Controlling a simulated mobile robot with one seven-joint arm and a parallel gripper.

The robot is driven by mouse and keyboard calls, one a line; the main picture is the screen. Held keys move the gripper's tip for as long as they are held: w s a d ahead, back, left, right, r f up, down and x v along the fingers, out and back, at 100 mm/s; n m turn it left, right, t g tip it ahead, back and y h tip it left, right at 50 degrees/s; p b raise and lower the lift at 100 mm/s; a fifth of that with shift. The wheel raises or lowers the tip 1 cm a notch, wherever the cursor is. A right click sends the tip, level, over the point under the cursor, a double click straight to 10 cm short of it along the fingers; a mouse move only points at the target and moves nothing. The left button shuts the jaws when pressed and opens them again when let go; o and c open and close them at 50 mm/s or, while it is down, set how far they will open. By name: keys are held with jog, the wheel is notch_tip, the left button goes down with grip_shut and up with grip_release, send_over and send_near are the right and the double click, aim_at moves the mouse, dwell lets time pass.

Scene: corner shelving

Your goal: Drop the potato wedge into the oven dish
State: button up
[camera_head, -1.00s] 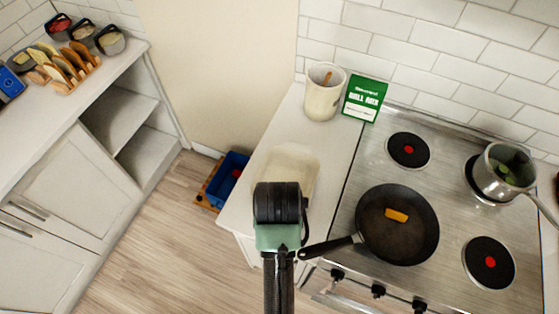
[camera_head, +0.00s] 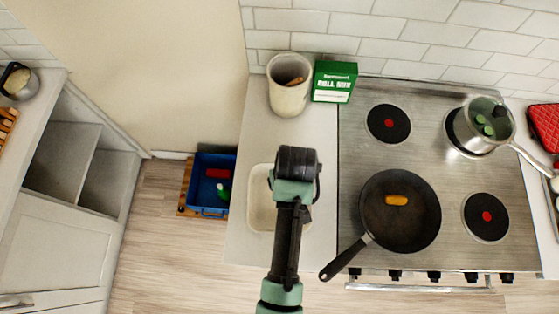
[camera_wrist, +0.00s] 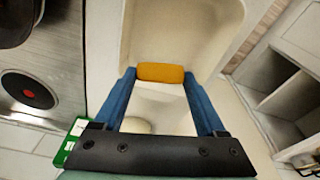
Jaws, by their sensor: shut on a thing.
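The oven dish (camera_head: 257,215) is a cream, rounded rectangular dish on the white counter left of the stove. My arm covers part of it. It also shows in the wrist view (camera_wrist: 215,22). My gripper (camera_wrist: 160,74) is shut on an orange-yellow potato wedge (camera_wrist: 160,72), held crosswise between the blue fingertips. In the head view my wrist hides the fingertips and held wedge. Another orange wedge (camera_head: 396,200) lies in the black frying pan (camera_head: 415,225).
A utensil crock (camera_head: 289,95) and a green box (camera_head: 334,82) stand behind the dish. The pan's handle (camera_head: 343,259) points towards the counter's front edge. A saucepan (camera_head: 482,130) sits at the back right. A blue crate (camera_head: 207,185) is on the floor.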

jog(key=shift+a+r+n+p, duration=0.2)
jog(key=shift+r+n+p, duration=0.2)
jog(key=shift+r+p, duration=0.5)
jog(key=shift+s+d+f, duration=0.15)
jog(key=shift+d+f, duration=0.05)
jog(key=shift+f, duration=0.15)
jog(key=shift+s+f+b, duration=0.15)
jog(key=shift+f+b, duration=0.3)
jog(key=shift+f, duration=0.15)
notch_tip(320, 180, down, 5)
jog(key=b, duration=0.4)
jog(key=shift+r+b, duration=0.1)
jog(key=shift+b, duration=0.3)
jog(key=shift+a, duration=0.1)
jog(key=o, duration=1.2)
jog(key=shift+r, duration=0.1)
jog(key=shift+o, duration=0.2)
notch_tip(320, 180, up, 13)
jog(key=s+b, duration=0.1)
jog(key=shift+s+d+b, duration=0.3)
jog(key=shift+d, duration=0.05)
